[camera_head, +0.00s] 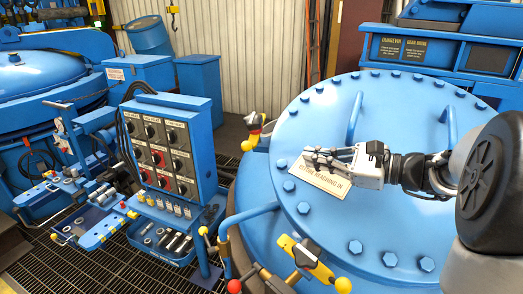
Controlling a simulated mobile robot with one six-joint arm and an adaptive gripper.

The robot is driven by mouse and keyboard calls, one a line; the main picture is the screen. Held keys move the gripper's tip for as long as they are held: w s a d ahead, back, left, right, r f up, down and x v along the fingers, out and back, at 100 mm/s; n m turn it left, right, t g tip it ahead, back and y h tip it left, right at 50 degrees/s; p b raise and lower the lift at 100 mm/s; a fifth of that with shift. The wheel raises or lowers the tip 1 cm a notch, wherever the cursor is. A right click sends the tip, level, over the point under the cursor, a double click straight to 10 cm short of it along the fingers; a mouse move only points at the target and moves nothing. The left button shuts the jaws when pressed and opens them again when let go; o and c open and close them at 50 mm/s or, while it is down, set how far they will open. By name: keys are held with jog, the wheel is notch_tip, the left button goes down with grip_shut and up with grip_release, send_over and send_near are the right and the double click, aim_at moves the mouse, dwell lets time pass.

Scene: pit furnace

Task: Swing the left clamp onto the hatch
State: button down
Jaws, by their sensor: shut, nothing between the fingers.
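The hatch (318,110) is a large round blue lid with bolts around its rim and a pale warning plate (320,178) on top. A yellow and black clamp (255,131) with a red part stands at the hatch's far left edge, apart from my gripper. A second yellow clamp (305,257) lies at the hatch's near edge; its arm appears to reach over the rim. I cannot tell which of the two is the left clamp. My gripper (308,160) is shut and empty, above the hatch and over the plate, which it partly covers.
A blue control box (170,150) with several dials stands left of the hatch, above a tool tray (165,240). Blue handles (355,118) rise from the hatch. A blue bent pipe (245,213) and red and yellow knobs (234,286) crowd the near left edge.

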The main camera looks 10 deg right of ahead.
jog(key=b+x, duration=0.3)
jog(key=x, duration=1.1)
jog(key=shift+s+a+f+b, duration=0.1)
jog(key=shift+a+b, duration=0.05)
jog(key=shift+b, duration=0.15)
